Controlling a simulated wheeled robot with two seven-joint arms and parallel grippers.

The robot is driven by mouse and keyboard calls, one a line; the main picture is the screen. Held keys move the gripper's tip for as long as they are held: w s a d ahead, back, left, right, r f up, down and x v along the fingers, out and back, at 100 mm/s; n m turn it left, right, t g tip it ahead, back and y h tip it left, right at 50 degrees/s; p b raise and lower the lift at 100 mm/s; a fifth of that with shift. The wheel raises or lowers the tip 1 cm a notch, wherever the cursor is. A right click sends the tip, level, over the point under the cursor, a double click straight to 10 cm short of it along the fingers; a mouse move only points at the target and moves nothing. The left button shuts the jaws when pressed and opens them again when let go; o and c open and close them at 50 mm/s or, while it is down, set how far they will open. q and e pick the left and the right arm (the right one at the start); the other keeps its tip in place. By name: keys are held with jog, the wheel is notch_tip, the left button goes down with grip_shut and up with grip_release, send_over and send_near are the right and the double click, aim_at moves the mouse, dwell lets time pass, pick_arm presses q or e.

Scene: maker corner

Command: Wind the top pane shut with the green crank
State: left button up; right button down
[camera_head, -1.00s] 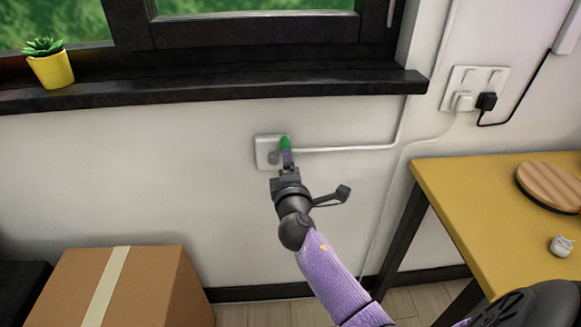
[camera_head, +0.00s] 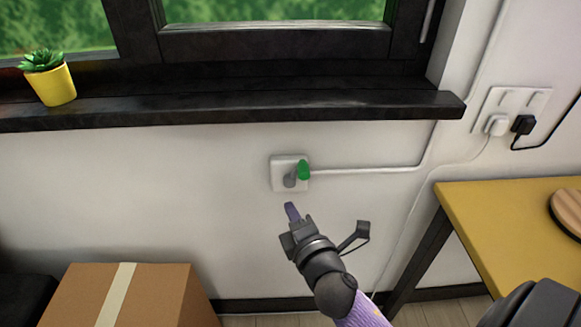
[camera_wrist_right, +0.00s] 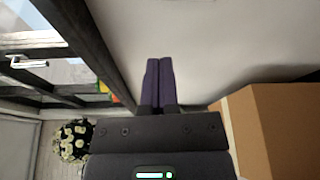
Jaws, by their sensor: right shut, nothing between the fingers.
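The green crank (camera_head: 303,170) sticks out from a small white wall box (camera_head: 277,172) below the window sill, its green knob on the right of a grey arm. My right gripper (camera_head: 291,211) is shut and empty, just below the box and apart from the crank. In the right wrist view its two purple fingers (camera_wrist_right: 158,84) lie together against the white wall. The window's lower part (camera_head: 275,40) shows at the top of the head view; the top pane is out of the head view. My left gripper is not in view.
The dark sill (camera_head: 230,108) juts out above the crank and holds a yellow plant pot (camera_head: 57,86). A cardboard box (camera_head: 165,295) stands below left. A yellow table (camera_head: 490,225) is at the right. A white cable (camera_head: 370,170) runs along the wall to the right.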

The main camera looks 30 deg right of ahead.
aim_at(294, 180)
jog(key=r+b+x, duration=0.1)
jog(key=b+x, duration=0.2)
jog(key=x, duration=0.6)
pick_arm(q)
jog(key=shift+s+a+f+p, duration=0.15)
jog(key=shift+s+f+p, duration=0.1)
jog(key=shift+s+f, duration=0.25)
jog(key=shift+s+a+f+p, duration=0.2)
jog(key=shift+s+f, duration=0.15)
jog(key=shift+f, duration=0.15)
pick_arm(e)
jog(key=d, duration=0.1)
jog(key=s+d, duration=0.1)
jog(key=d, duration=0.1)
jog(key=shift+s+d+f, duration=0.1)
jog(key=shift+s+d, duration=0.1)
jog(key=shift+s, duration=0.15)
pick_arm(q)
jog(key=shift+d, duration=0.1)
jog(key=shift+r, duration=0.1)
pick_arm(e)
jog(key=shift+s+d+m, duration=0.3)
jog(key=shift+d, duration=0.2)
